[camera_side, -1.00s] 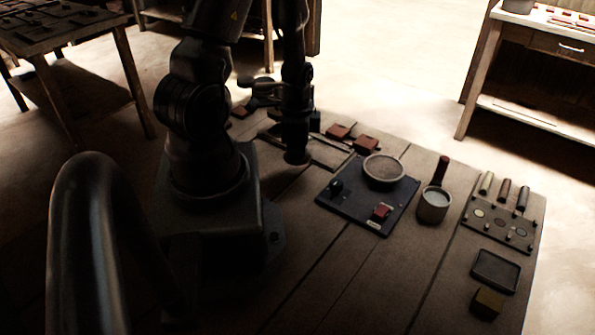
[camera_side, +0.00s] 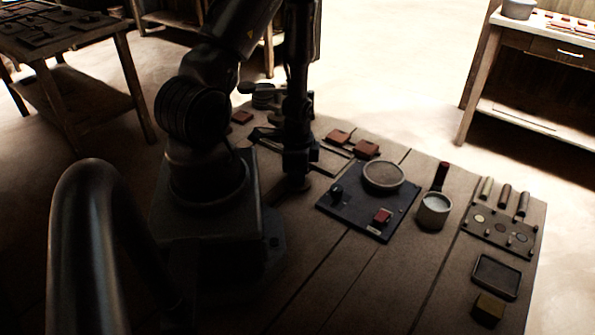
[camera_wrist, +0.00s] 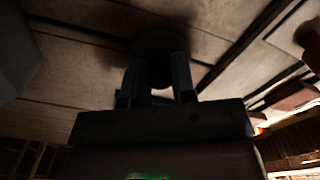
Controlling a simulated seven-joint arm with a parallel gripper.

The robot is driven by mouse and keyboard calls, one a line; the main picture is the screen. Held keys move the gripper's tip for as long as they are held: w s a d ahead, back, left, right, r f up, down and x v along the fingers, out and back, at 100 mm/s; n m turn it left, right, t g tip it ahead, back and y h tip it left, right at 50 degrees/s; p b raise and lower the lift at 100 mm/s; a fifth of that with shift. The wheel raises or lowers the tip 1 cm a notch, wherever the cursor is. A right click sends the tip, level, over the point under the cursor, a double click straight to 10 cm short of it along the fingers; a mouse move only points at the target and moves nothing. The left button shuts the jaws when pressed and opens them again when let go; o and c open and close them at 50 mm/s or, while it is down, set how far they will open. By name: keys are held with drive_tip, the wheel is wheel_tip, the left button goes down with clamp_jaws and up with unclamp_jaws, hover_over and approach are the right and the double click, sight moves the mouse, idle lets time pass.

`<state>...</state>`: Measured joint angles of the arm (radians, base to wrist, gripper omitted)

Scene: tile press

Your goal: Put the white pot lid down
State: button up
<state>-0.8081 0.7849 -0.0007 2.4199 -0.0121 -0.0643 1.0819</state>
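The white pot (camera_side: 433,209) stands uncovered, its pale contents showing, to the right of the dark press plate. My gripper (camera_side: 291,176) points down low over the bench, left of the plate. A dark round piece, which appears to be the white pot lid (camera_side: 290,186), is at its fingertips, at or just above the wood. In the wrist view the two fingers of my gripper (camera_wrist: 158,68) stand a little apart, seemingly on the lid's knob. The lid (camera_wrist: 158,42) shows as a dim disc beyond them. Deep shadow hides the exact contact.
The press plate (camera_side: 365,208) carries a round dish (camera_side: 383,177) and a red block (camera_side: 382,216). Red tiles (camera_side: 366,149) lie behind it. A peg board (camera_side: 499,228) and a small tray (camera_side: 495,277) are at the right. The front bench boards are clear.

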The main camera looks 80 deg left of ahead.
drive_tip(key=o, duration=0.4)
drive_tip(key=shift+r, duration=0.1)
wheel_tip(320, 180, up, 12)
drive_tip(key=w+d+r+n+t+y, duration=0.1)
drive_tip(key=w+d+r, duration=0.25)
drive_tip(key=r, duration=0.25)
drive_tip(key=w+d+r+t, duration=0.1)
drive_tip(key=w+d+r, duration=0.1)
drive_tip(key=d+r, duration=0.25)
drive_tip(key=s+d+r+n+t+h, duration=0.1)
drive_tip(key=s+d+r+n+t, duration=0.1)
drive_tip(key=d+r, duration=0.7)
wheel_tip(320, 180, up, 2)
drive_tip(key=shift+s+d+r+t, duration=0.15)
drive_tip(key=shift+s+t, duration=0.1)
drive_tip(key=shift+t, duration=0.55)
